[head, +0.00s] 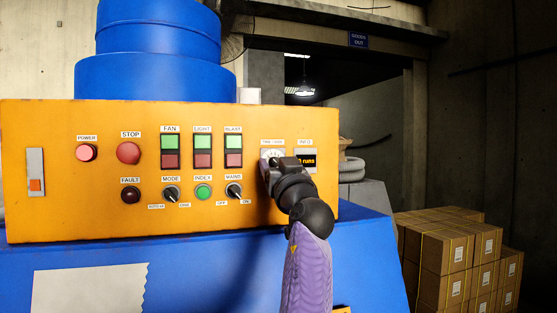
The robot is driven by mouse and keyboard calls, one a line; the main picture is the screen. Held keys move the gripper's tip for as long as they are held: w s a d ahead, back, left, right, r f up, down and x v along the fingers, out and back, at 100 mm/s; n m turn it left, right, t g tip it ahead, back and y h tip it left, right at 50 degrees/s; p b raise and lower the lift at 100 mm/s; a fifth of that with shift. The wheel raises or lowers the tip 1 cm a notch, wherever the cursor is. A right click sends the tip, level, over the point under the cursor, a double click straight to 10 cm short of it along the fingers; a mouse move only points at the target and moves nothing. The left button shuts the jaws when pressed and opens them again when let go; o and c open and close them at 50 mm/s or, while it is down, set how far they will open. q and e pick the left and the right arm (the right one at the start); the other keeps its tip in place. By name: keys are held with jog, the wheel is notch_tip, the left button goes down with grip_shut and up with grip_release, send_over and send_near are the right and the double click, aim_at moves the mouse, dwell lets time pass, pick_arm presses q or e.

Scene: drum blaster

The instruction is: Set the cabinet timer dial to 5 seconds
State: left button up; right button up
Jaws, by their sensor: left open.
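The orange control panel (100,215) faces me on the blue machine. The timer dial (267,154), a pale round scale under a "TIME" label, is at the panel's upper right. My left gripper (272,162) is right in front of the dial and covers most of it. Its jaws are open, but I cannot tell whether they touch the knob. The dial's pointer and setting are hidden. A small display (306,161) with orange text ending in "runs" is just right of the dial. My right gripper is not in view.
Close left of my gripper are the MAINS switch (234,191), the green INDEX button (203,191) and the BLAST buttons (233,150). A red STOP button (129,152) is farther left. Stacked cartons (440,250) stand at the right, beyond the machine.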

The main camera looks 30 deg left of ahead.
pick_arm(q)
jog(key=shift+w+a+f, duration=0.1)
jog(key=shift+a, duration=0.05)
jog(key=shift+c, duration=0.8)
grip_shut()
jog(key=shift+m, duration=0.4)
